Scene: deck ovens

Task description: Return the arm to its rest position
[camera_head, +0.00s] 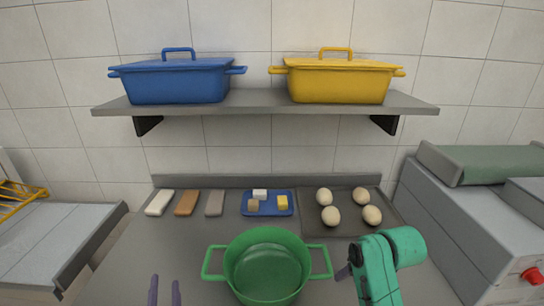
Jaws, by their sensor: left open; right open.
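My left gripper (165,291) shows at the bottom edge, left of the green pot, as two dark fingers held apart with nothing between them. My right arm (385,262), teal, comes in from the bottom right. Its gripper (344,272) shows only as a small dark fingertip just right of the pot; the rest is hidden behind the arm. I see nothing held in it. Whether the fingertip touches the pot's right handle I cannot tell; it looks apart.
A green pot (266,268) stands at the counter's front. Behind it are three bars (186,203), a blue tray (267,212) with small blocks, and a dark tray (345,226) with several pale balls. Blue (180,82) and yellow (340,82) lidded pots stand on the shelf (259,101).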

